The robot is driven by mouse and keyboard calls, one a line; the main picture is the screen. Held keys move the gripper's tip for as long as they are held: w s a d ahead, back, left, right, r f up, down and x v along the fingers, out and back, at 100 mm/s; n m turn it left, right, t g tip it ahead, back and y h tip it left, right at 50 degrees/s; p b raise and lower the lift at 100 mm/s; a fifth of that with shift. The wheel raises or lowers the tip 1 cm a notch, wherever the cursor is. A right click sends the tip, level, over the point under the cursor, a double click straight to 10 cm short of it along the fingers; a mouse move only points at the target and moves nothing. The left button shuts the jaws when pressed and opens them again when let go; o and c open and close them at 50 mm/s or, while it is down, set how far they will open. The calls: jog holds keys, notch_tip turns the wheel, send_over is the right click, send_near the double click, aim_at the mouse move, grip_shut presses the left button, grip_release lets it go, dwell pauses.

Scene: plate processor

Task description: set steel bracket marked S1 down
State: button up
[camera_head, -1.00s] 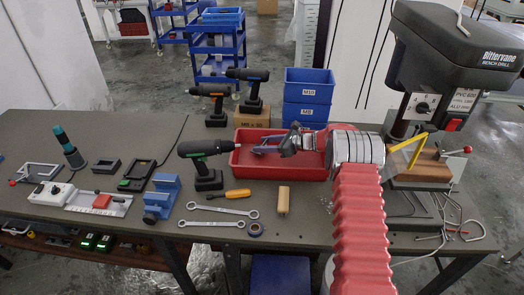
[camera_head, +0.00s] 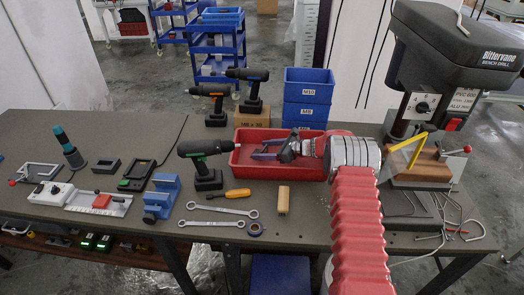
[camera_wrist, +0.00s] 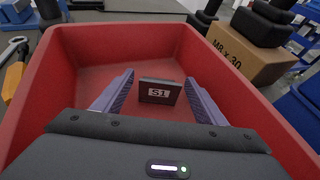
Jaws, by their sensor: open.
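The steel bracket marked S1 (camera_wrist: 160,91) is a small dark plate with a white S1 label. In the wrist view it is in the red tray (camera_wrist: 62,75), between my gripper's two purple fingers, with a gap on each side. My gripper (camera_wrist: 158,92) is open and reaches into the tray. In the head view my gripper (camera_head: 262,155) is over the red tray (camera_head: 305,174), coming in from the right. I cannot make out the bracket in the head view.
A cardboard box marked M8 x 30 (camera_wrist: 250,50) stands beside the tray. A black drill (camera_head: 205,165) is close to the tray's left side. Blue bins (camera_head: 308,100) stand behind, and a bench drill (camera_head: 440,70) is at the right. Wrenches (camera_head: 215,215) lie in front.

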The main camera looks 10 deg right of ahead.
jog(key=shift+s+d+r, duration=0.2)
jog(key=shift+d+r, duration=0.1)
jog(key=shift+d, duration=0.15)
jog(key=v, duration=0.6)
jog(key=shift+s+d+r, duration=0.1)
jog(key=shift+s+d, duration=0.05)
